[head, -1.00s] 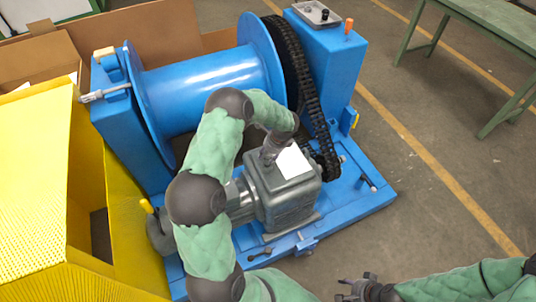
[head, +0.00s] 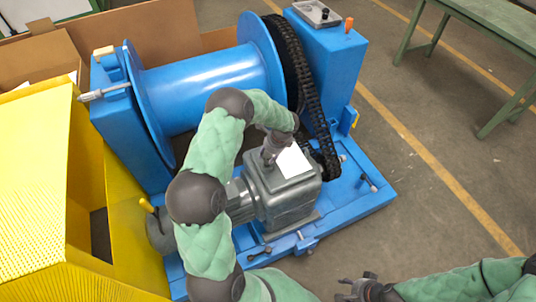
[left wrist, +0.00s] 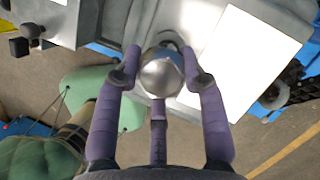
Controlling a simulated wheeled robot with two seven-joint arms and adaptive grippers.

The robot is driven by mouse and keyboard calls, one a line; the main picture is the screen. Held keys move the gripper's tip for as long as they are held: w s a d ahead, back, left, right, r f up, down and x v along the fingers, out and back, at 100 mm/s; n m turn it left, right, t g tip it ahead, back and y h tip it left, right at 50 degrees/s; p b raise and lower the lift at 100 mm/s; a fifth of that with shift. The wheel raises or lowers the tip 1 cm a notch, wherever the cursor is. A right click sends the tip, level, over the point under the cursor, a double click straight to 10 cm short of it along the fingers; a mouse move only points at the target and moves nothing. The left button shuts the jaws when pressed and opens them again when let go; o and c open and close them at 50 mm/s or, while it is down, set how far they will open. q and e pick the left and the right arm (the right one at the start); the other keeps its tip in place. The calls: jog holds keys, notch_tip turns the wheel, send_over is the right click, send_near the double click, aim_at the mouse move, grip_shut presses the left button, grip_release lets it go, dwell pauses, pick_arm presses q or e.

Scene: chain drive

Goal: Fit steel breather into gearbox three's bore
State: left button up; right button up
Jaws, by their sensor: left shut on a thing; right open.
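In the left wrist view the steel breather (left wrist: 161,74), a shiny rounded metal piece, sits between the fingers of my left gripper (left wrist: 160,80), which is shut on it. Behind it is the grey top of the gearbox (left wrist: 205,25), with a dark ring edge just beyond the breather; whether the breather is in the bore or above it I cannot tell. In the head view my left gripper (head: 272,150) is over the back left of the gearbox (head: 285,205), hiding the breather and bore. My right gripper (head: 350,290) is open and empty at the bottom, away from the gearbox.
A white sheet (head: 294,160) lies on the gearbox top. Behind stand a blue drum (head: 210,80) and a black chain (head: 300,70) on a blue frame (head: 345,205). A yellow perforated guard (head: 40,180) is at left. The floor at right is clear up to a green table (head: 490,30).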

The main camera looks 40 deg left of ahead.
aim_at(268, 159)
pick_arm(q)
jog(key=shift+f+b, duration=1.1)
jog(key=shift+f, duration=0.65)
jog(key=o, duration=1.3)
jog(key=v, duration=1.2)
jog(key=shift+d+f, duration=0.1)
jog(key=shift+d, duration=0.05)
